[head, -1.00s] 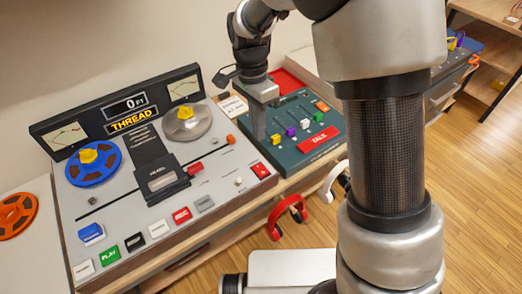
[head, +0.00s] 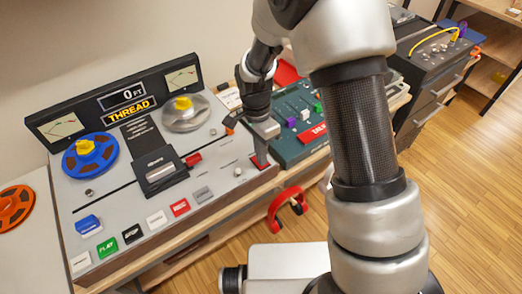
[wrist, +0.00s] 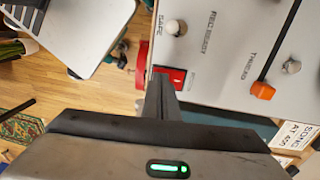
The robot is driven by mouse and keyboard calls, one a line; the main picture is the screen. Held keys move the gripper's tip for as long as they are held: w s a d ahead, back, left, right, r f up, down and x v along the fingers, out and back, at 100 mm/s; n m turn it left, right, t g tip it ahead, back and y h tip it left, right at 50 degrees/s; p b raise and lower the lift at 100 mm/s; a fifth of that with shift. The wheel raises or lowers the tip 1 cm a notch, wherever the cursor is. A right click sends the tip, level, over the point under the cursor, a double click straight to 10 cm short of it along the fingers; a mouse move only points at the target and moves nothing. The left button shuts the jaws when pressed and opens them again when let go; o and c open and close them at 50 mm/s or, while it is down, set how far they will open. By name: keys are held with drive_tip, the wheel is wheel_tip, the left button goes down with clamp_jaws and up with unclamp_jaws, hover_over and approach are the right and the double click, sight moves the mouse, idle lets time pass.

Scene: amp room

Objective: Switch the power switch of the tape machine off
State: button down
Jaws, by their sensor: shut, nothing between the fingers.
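The tape machine (head: 218,172) is a grey sloped deck with a blue reel, a clear reel and a display reading "0 FT" and "THREAD". A red switch (wrist: 174,74) lies at its front right corner, taken to be the power switch. My gripper (head: 262,161) is shut and empty, its fingers pointing down at that corner. In the head view, the fingers partly cover the switch (head: 254,161). In the wrist view, my gripper's fingertips (wrist: 158,82) overlap the switch's edge. I cannot tell whether they touch it or which way the switch is set.
A green mixer panel (head: 290,150) with coloured faders stands close to the right. An orange-tipped lever (wrist: 262,90) and small knobs rise from the deck near my gripper. Red headphones (head: 285,205) hang at the front edge. An orange reel (head: 14,210) lies at left.

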drive_tip(key=shift+s+d+f, duration=0.1)
drive_tip(key=shift+s+f, duration=0.05)
drive_tip(key=shift+f, duration=0.05)
idle(0.3)
drive_tip(key=shift+w+a+r, duration=0.1)
drive_tip(key=shift+w+a, duration=0.45)
drive_tip(key=shift+w, duration=0.25)
